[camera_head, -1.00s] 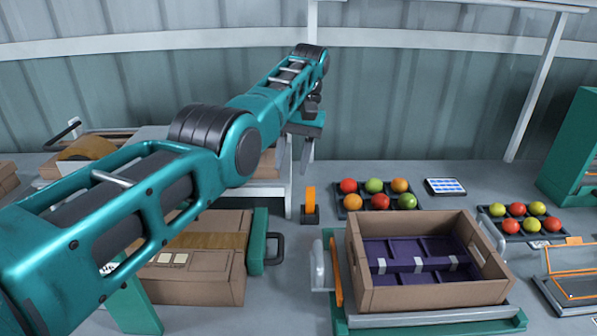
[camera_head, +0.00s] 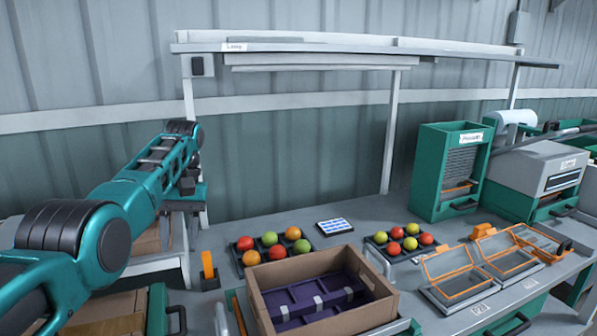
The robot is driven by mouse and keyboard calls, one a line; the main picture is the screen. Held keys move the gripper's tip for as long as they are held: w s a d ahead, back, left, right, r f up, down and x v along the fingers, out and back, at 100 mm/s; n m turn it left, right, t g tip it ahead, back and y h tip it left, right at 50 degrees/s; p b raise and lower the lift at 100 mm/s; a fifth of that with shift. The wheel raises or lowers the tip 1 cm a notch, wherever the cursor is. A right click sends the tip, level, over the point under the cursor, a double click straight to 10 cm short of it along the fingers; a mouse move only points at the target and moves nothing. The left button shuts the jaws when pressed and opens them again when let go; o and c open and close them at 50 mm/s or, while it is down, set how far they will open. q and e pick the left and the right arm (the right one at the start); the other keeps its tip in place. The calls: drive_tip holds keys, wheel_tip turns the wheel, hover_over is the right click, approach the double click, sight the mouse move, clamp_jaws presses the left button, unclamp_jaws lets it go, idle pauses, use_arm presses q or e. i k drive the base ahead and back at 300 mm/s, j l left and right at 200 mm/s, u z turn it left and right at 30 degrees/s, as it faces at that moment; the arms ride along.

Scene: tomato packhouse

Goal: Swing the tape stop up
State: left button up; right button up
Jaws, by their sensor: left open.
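No part is labelled as the tape stop. A small upright orange tab (camera_head: 207,265) on a dark base stands on the bench left of the tomato tray. An orange bar (camera_head: 238,314) stands along the left side of the cardboard box (camera_head: 395,303); I cannot tell which of these, if either, is the stop. My left gripper (camera_head: 195,222) is open, at the end of the teal arm, above and behind the orange tab and apart from it. Its fingers are small and hard to make out against the pale frame. My right gripper is not in view.
The box holds a purple divided insert (camera_head: 318,290). Two trays of tomatoes (camera_head: 252,264) (camera_head: 405,255) and a blue-and-white panel (camera_head: 334,226) lie behind it. Orange hinged frames (camera_head: 450,285), a green dispenser (camera_head: 450,165) and a grey machine (camera_head: 535,170) stand to the right.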

sight(159, 311)
drive_tip(key=k+l, duration=0.25)
drive_tip(key=k, duration=0.15)
drive_tip(key=k+l, duration=0.25)
drive_tip(key=k, duration=0.15)
